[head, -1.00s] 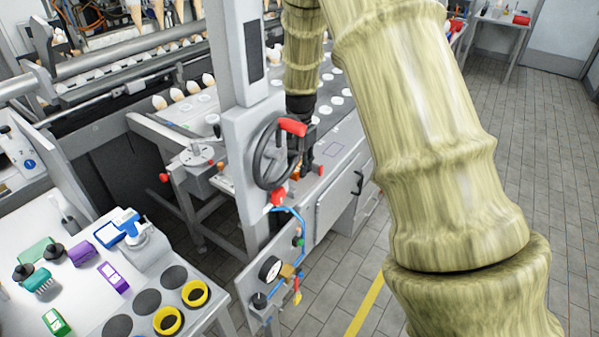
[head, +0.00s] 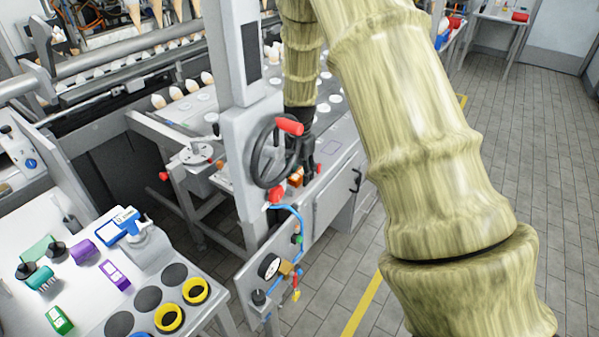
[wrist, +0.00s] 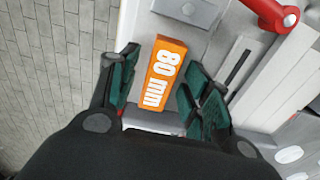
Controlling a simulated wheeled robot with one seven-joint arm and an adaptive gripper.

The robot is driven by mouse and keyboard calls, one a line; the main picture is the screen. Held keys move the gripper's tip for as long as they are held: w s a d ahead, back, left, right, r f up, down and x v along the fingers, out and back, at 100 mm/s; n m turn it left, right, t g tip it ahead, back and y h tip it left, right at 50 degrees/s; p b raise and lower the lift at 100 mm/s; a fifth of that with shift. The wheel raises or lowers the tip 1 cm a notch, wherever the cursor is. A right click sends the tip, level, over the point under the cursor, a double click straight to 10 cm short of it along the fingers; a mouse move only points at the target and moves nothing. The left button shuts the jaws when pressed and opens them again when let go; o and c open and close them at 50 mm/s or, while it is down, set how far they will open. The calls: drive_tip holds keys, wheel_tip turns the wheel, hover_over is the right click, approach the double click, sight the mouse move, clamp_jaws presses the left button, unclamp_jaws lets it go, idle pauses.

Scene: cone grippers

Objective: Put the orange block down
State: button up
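In the head view the block (head: 296,178) is a small orange patch behind the handwheel, near the front edge of the grey machine table (head: 335,150). My gripper (head: 308,165) is right beside it there, partly hidden by the handwheel. I cannot tell whether the block's underside fully touches the surface.
The handwheel (head: 272,155) with a red grip stands close on the left of my gripper. A red lever (wrist: 272,12) is near the fingers in the wrist view. A side table (head: 85,300) with coloured items is at lower left.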

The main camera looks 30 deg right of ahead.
sight(300, 173)
wheel_tip(300, 173, up, 12)
drive_tip(key=b, duration=0.2)
drive_tip(key=shift+r, duration=0.2)
idle(0.4)
